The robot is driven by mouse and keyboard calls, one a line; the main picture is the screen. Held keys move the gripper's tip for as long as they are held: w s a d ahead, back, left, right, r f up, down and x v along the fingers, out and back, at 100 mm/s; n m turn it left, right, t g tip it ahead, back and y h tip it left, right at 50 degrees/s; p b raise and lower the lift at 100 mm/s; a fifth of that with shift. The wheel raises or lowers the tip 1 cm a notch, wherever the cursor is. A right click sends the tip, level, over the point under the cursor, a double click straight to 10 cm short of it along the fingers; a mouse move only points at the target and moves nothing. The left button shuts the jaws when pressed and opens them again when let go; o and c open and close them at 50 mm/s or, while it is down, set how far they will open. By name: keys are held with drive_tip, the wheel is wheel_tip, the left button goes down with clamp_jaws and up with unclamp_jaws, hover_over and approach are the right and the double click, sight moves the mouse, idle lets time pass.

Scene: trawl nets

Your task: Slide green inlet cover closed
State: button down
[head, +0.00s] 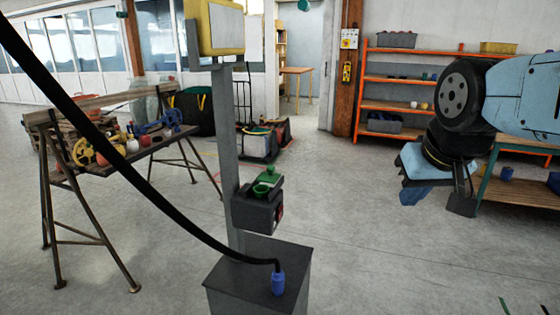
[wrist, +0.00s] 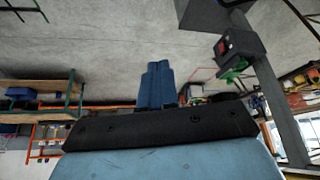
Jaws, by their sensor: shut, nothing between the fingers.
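The green inlet cover (head: 269,174), with a small raised knob, sits at the back of a dark box on a grey post. A green round inlet (head: 262,190) is in front of it on the box top and its mouth appears uncovered. The green parts also show small in the wrist view (wrist: 234,73), which looks upside down. My gripper (wrist: 157,66) has its two blue fingers shut together with nothing between them. In the head view, my gripper (head: 411,195) hangs well right of the box, apart from it.
A black hose (head: 150,185) arcs across the left to a blue fitting (head: 278,284) on a dark pedestal (head: 240,285). A yellow-framed panel (head: 221,27) tops the post. A cluttered trestle table (head: 150,145) stands left. Floor between box and gripper is clear.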

drive_tip(key=w+a+r+n+g+y, duration=0.1)
drive_tip(key=w+a+n+g+y, duration=0.15)
drive_tip(key=w, duration=0.95)
drive_tip(key=w+a+n+g+y, duration=0.15)
drive_tip(key=w+a, duration=0.25)
drive_tip(key=w, duration=0.8)
drive_tip(key=w+a+r+n+g+y, duration=0.1)
drive_tip(key=w+a+n, duration=0.25)
drive_tip(key=w, duration=0.85)
drive_tip(key=w+a+f+n+g+y, duration=0.1)
drive_tip(key=w+a+f+n+y, duration=0.15)
drive_tip(key=w+f, duration=0.55)
approach(269, 173)
wheel_tip(269, 173, down, 4)
drive_tip(key=w+a, duration=0.1)
drive_tip(key=w, duration=0.2)
drive_tip(key=shift+s+a+m+h, duration=0.35)
drive_tip(key=shift+s+a, duration=0.1)
drive_tip(key=shift+a, duration=0.15)
